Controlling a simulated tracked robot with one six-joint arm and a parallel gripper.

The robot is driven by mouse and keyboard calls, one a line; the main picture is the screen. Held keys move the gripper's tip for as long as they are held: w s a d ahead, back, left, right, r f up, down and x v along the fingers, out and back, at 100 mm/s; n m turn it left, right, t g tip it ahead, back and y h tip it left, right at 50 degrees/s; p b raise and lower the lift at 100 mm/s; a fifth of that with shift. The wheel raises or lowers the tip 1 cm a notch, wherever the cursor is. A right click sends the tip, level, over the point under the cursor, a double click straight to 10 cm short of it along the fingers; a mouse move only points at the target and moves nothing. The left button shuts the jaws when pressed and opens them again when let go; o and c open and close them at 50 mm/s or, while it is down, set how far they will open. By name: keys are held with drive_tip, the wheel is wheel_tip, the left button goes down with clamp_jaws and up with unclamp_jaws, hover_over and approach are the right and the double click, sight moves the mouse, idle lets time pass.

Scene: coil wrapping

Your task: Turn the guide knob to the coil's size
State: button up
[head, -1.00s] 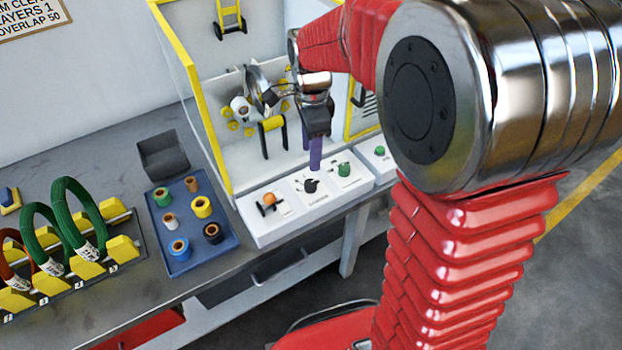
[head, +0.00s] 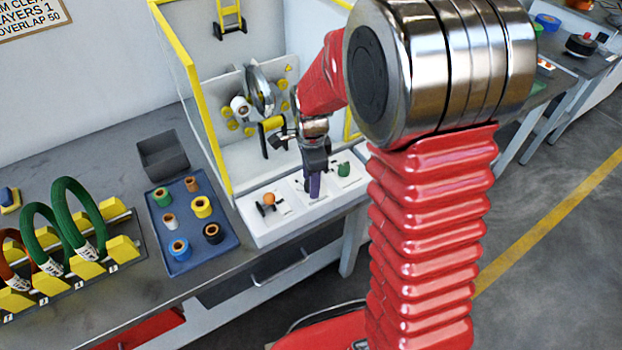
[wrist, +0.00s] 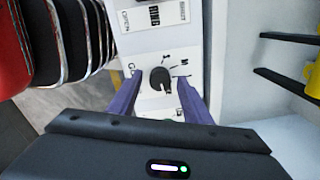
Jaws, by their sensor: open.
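The guide knob (wrist: 160,78) is black and round on a white panel, with size letters printed around it, in the wrist view. Its lower end seems to point down and slightly right; the letter there is partly hidden. My gripper (wrist: 159,84) is open, with one purple finger on each side of the knob; I cannot tell whether they touch it. In the head view my gripper (head: 314,186) points down at the panel and hides the knob. Green coils (head: 80,207) with white tags stand on a rack at the left; the tags are too small to read.
On the white control panel (head: 258,231), an orange-topped lever (head: 268,200) is left of my gripper and a green knob (head: 343,169) is right. The wrapping machine (head: 260,90) stands behind. A blue tray (head: 222,247) holds several tape rolls, with a grey bin (head: 163,157) behind.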

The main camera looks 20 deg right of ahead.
drive_tip(key=shift+c, duration=0.4)
drive_tip(key=c, duration=1)
